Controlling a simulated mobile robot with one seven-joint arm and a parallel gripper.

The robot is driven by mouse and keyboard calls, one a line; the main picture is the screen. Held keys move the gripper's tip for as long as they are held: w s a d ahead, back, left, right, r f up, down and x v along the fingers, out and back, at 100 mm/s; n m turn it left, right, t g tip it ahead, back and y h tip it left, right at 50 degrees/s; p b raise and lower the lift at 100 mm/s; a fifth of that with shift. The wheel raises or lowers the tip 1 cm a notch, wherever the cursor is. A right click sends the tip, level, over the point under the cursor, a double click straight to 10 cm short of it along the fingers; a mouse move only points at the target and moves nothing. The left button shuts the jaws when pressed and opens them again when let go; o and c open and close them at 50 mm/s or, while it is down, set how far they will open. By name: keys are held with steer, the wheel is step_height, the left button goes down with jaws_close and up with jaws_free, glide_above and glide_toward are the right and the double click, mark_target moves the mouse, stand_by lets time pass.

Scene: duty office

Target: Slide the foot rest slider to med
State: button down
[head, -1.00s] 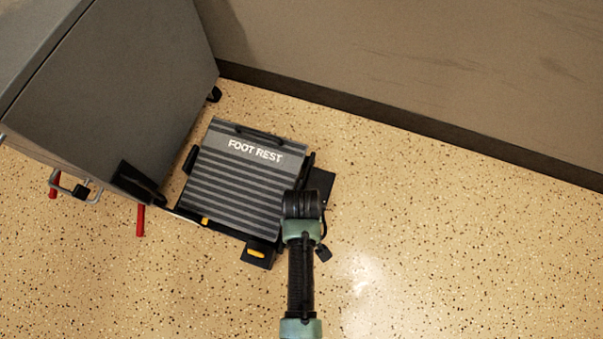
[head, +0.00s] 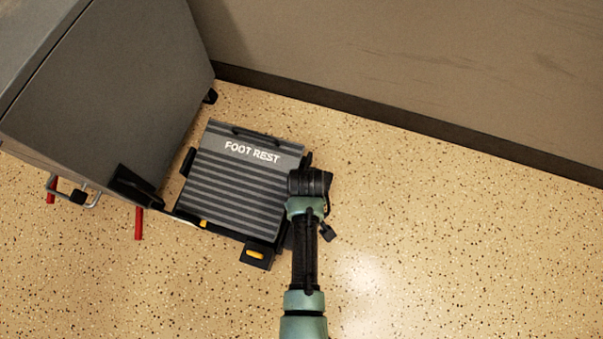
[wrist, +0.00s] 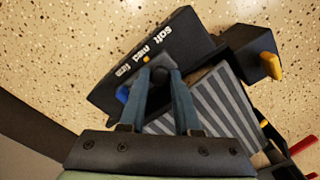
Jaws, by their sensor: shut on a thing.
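The grey ribbed foot rest (head: 235,185) lies on the floor beside the grey cabinet. In the wrist view its black side panel (wrist: 200,35) carries the words soft, med and firm in a slanting row, soft at the upper right. A small orange mark (wrist: 145,59) sits near med, seemingly slightly toward firm. My gripper (wrist: 166,85) is shut on the slider's dark knob (wrist: 172,75), which is partly hidden between the fingers. In the head view my gripper (head: 308,183) is at the foot rest's right side, with its fingertips hidden under the wrist.
A grey cabinet (head: 110,90) stands close on the left, with red feet below it. A wall (head: 400,60) with a dark skirting runs behind. A yellow-marked pedal (head: 256,255) juts from the foot rest's front corner. The floor to the right is clear.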

steer(key=c, duration=0.6)
jaws_free()
step_height(320, 180, up, 13)
steer(key=p, duration=0.9)
steer(key=shift+p, duration=0.3)
